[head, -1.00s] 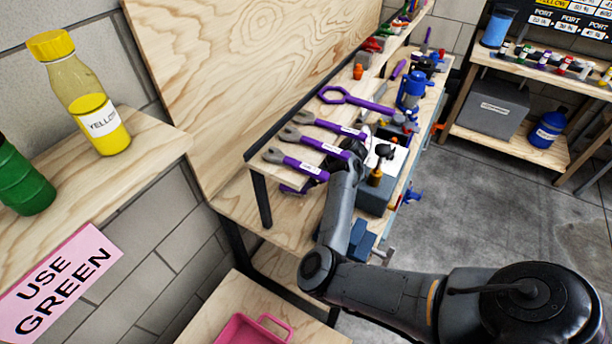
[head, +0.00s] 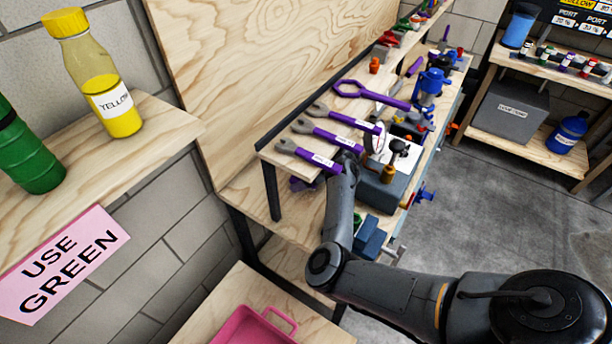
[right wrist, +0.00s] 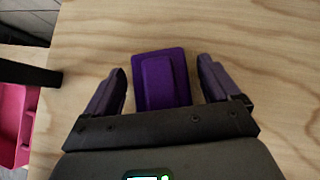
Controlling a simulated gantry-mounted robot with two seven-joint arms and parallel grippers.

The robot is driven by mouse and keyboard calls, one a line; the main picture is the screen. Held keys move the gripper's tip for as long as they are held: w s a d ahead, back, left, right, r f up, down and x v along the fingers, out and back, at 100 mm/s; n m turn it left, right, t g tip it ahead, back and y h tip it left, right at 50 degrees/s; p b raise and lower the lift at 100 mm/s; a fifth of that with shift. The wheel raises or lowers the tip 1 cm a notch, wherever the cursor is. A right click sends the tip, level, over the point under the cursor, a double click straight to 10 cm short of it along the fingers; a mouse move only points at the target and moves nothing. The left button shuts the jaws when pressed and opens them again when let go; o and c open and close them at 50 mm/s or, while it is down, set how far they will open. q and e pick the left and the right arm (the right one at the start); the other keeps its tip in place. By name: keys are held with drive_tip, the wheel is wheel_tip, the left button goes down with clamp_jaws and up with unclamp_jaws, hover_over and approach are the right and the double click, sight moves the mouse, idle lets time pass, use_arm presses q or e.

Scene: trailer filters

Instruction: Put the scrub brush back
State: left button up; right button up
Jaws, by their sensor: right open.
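A purple block-shaped thing, which looks like the scrub brush (right wrist: 163,82), lies on a bare wooden surface in the right wrist view. Its underside is hidden, and I see no bristles. My right gripper (right wrist: 161,66) is open, with one finger on each side of the purple thing and visible gaps between. In the head view my right arm reaches to the workbench beside the raised wrench shelf, and its gripper is mostly hidden there. A bit of purple (head: 303,184) shows under that shelf; I cannot tell whether it is the brush. My left gripper is not in view.
The raised shelf (head: 268,146) holds several purple-handled wrenches (head: 308,156) close by my right arm. A grey box (head: 384,190) and a blue vise-like thing (head: 370,240) stand on the bench. A pink tray (head: 246,328) lies low in front. A yellow bottle (head: 112,98) stands at left.

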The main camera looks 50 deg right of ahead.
drive_tip(key=shift+c, duration=0.3)
drive_tip(key=c, duration=1)
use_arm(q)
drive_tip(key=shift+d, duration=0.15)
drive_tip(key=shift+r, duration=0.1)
use_arm(e)
drive_tip(key=shift+d, duration=0.15)
